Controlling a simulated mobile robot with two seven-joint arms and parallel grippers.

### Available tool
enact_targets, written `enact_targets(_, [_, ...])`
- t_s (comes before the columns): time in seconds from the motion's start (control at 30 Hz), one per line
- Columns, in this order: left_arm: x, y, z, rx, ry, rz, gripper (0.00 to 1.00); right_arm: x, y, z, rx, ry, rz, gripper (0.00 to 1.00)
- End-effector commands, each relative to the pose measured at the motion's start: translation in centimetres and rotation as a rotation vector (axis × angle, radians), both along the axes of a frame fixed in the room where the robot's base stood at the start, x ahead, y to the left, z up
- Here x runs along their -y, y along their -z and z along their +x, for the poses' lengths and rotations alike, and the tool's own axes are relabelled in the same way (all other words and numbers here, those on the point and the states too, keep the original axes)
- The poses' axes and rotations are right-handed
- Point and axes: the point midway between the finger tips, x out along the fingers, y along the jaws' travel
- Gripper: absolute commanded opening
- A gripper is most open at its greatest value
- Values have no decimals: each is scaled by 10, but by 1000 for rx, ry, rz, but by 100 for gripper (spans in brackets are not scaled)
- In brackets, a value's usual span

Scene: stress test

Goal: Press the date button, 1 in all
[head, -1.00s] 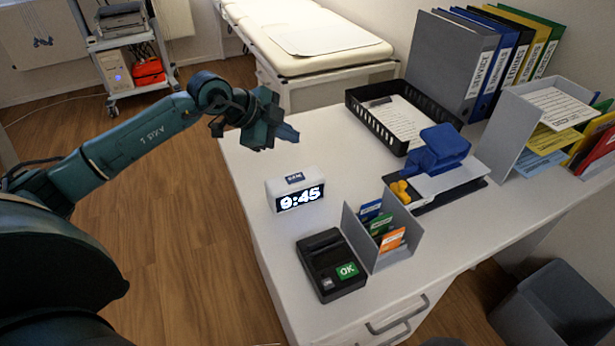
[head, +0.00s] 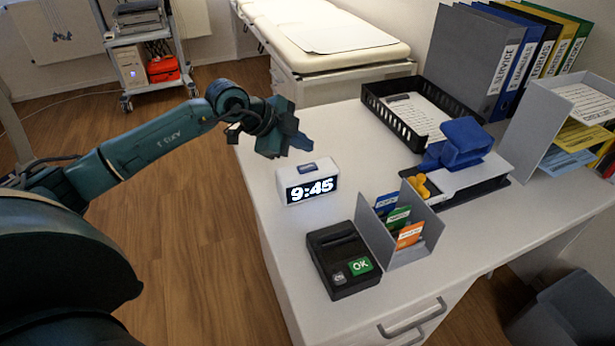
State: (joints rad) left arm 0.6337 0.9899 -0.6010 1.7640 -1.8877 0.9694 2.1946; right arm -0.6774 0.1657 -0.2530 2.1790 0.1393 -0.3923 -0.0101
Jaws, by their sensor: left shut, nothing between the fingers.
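A small white clock (head: 290,190) showing 9:45 stands on the white desk. My left gripper (head: 304,146) is shut and empty. It hangs just above and behind the clock in the picture, with its fingertips pointing right, and a small gap shows between them and the button. My right gripper is not in view.
A black terminal (head: 330,262) with a green OK key and a grey card holder (head: 415,248) stand in front of the clock. A black tray (head: 400,128), a blue stapler-like object (head: 461,143) and binders (head: 465,60) stand at the right. The desk (head: 259,155) is clear left of the clock.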

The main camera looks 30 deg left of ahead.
Motion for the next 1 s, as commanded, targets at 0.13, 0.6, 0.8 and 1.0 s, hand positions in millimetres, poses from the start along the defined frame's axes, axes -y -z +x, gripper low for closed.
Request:
enact_targets(0.13, [0,22,0,-3,-1,0,0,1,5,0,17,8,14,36])
enact_targets(0.6, [0,29,0,0,0,0,0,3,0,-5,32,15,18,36])
enact_targets(0.8, [0,29,0,-1,1,0,0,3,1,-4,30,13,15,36])
enact_targets(1.0, [0,29,0,-1,1,0,0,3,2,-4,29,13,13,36])
